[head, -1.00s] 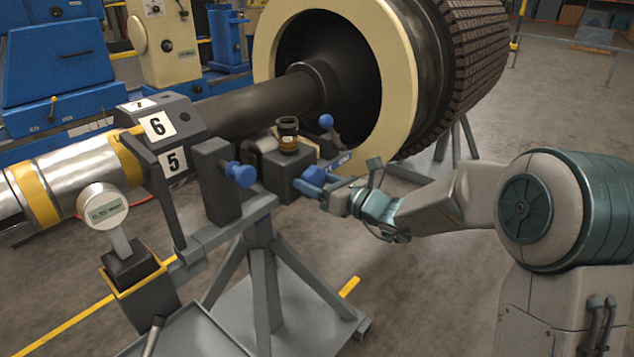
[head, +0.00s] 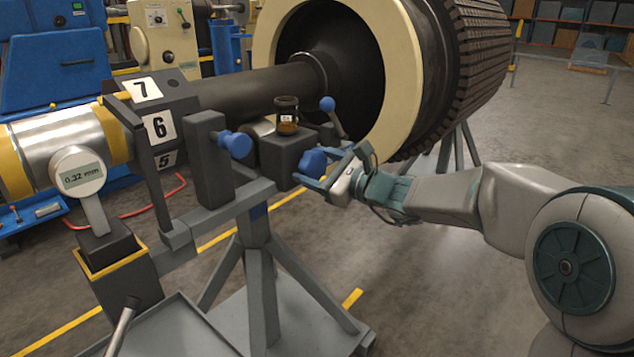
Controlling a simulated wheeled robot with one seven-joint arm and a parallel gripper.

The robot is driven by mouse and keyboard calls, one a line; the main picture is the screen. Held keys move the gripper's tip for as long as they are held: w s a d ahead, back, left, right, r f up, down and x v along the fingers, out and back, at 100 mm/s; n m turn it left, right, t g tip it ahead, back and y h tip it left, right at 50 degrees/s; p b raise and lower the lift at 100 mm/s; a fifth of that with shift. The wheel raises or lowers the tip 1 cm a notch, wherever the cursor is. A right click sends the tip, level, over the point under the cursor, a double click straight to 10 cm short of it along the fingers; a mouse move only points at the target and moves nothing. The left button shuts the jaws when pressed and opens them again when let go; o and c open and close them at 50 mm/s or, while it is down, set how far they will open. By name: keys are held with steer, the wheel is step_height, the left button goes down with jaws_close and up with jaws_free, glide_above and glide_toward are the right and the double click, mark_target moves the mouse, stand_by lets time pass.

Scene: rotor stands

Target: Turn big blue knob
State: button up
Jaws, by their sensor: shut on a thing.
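The big blue knob (head: 312,162) sits on the right side of a dark block on the grey rotor stand (head: 263,250). My gripper (head: 318,168) reaches in from the right. It is shut on this knob, with its fingers around it and hiding part of it. A smaller blue knob (head: 236,144) is on an upright dark post to the left. A lever with a blue ball (head: 327,103) stands just behind the block. The dial gauge (head: 80,174) on the left reads about 0.32 mm.
A dark shaft (head: 235,100) with a numbered block (head: 158,100) runs to the large rotor (head: 455,60) behind my gripper. An amber-and-black cup (head: 287,115) tops the block. A grey tray (head: 180,325) is at lower left.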

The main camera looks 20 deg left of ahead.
steer(key=shift+f+n+b, duration=0.2)
steer(key=shift+n+b, duration=0.4)
steer(key=shift+b, duration=0.15)
steer(key=shift+r, duration=0.1)
steer(key=o, duration=1)
steer(key=shift+s+d, duration=0.1)
steer(key=p+v, duration=0.2)
steer(key=v, duration=1.1)
steer(key=shift+s+d, duration=0.2)
steer(key=shift+d, duration=0.1)
